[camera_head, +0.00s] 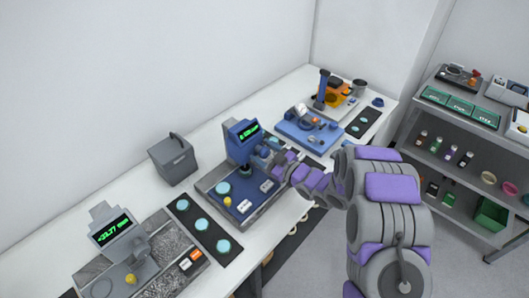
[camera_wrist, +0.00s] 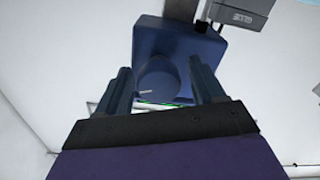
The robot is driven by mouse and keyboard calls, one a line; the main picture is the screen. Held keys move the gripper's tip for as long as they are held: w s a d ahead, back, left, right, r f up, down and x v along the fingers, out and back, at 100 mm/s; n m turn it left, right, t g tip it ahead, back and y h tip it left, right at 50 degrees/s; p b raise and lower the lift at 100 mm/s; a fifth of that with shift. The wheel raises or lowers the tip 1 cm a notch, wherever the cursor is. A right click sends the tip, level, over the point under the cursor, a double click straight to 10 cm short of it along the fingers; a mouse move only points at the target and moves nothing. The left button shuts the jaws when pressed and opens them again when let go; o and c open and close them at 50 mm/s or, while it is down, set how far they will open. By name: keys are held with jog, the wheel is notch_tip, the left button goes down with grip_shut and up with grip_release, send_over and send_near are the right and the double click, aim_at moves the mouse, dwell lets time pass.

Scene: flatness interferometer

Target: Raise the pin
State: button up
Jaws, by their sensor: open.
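In the head view, a blue instrument (camera_head: 241,138) with a lit green display stands on a blue plate in a grey tray (camera_head: 264,212). My gripper (camera_head: 268,157) reaches in from the right, close to its side. In the wrist view, my two dark fingers (camera_wrist: 160,75) are open, one on each side of a round blue part (camera_wrist: 158,78) of a dark blue housing (camera_wrist: 180,42). A small pale sliver (camera_wrist: 145,92) shows on the round part; I cannot tell whether it is the pin. Contact with the fingers cannot be made out.
A yellow knob (camera_head: 228,201) stands on the blue plate. A grey display unit (camera_head: 112,234) is at the front left, and a grey box (camera_head: 173,158) is behind. A dark strip with cyan discs (camera_head: 207,231) lies left of the tray. Another blue station (camera_head: 310,136) stands further back.

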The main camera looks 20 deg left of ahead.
jog(key=shift+a, duration=0.1)
jog(key=shift+c, duration=0.4)
jog(key=c, duration=0.9)
jog(key=shift+c, duration=0.2)
jog(key=shift+p, duration=0.4)
jog(key=m+p, duration=0.2)
jog(key=p, duration=0.1)
jog(key=m+p, duration=0.2)
jog(key=p, duration=0.1)
jog(key=shift+r+m, duration=0.2)
jog(key=shift+m, duration=0.1)
jog(key=m+p, duration=0.2)
jog(key=m, duration=0.1)
jog(key=m+p, duration=0.3)
jog(key=shift+w+d+f+p, duration=0.1)
jog(key=shift+w+d+p, duration=0.1)
jog(key=shift+p, duration=0.1)
jog(key=m+p, duration=0.3)
jog(key=m, duration=0.3)
jog(key=shift+f+m, duration=0.15)
jog(key=shift+m, duration=0.25)
jog(key=shift+d+f+m+p, duration=0.1)
jog(key=shift+m+p, duration=0.3)
jog(key=shift+m, duration=0.75)
jog(key=shift+d+f+m+p, duration=0.1)
jog(key=shift+m+p, duration=0.25)
jog(key=shift+m, duration=0.8)
